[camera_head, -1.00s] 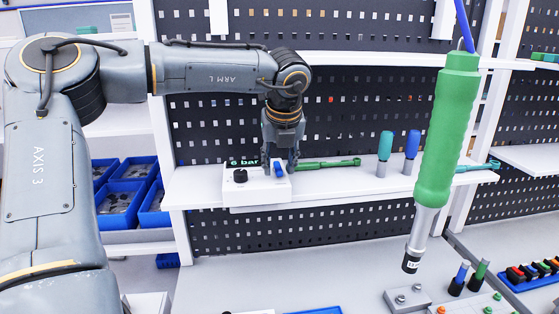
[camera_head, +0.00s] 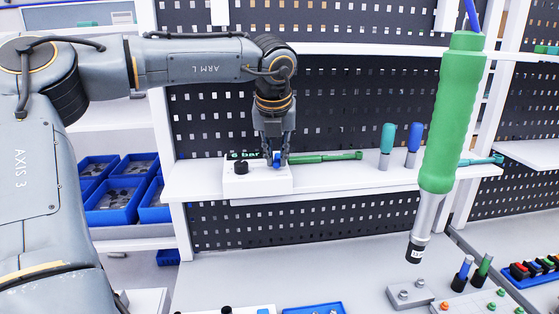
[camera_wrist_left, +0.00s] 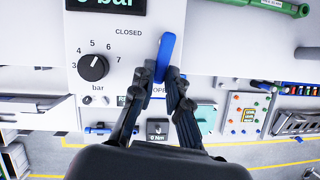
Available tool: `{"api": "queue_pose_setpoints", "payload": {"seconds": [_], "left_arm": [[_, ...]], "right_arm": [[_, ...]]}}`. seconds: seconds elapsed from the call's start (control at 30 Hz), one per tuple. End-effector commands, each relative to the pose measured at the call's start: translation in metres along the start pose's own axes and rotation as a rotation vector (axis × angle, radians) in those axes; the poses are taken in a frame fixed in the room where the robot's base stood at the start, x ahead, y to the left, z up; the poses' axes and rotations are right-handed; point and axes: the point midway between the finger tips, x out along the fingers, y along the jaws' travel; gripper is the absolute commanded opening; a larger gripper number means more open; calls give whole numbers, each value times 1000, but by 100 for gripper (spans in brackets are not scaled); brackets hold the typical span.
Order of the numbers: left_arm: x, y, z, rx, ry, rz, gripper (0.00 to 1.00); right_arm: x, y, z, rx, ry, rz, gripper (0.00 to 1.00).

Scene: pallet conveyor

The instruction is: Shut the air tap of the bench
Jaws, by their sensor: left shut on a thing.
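The white air unit (camera_head: 257,184) sits on the bench shelf, with a black pressure knob (camera_head: 241,168) and a "bar" display (camera_head: 244,155) on it. Its blue tap lever (camera_head: 277,160) stands at the unit's right side. My right gripper is not in view.
A green torque wrench (camera_head: 325,157) lies on the shelf (camera_head: 350,178) just right of the unit. Teal and blue screwdrivers (camera_head: 388,145) stand further right. A large green hanging screwdriver (camera_head: 452,115) fills the right foreground. Blue bins (camera_head: 115,205) are at left.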

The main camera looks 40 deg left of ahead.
Motion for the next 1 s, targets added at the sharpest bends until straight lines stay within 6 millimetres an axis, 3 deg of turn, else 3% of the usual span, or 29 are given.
{"api": "queue_pose_setpoints", "payload": {"seconds": [0.2, 0.5, 1.0], "left_arm": [[2, 9, 1, 170, -2, -74, 0], [1, 19, 4, 382, 0, -161, 0], [3, 26, 7, 542, 1, -223, 0]], "right_arm": [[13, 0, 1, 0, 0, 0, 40], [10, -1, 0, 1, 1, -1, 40], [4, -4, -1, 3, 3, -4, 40]]}}
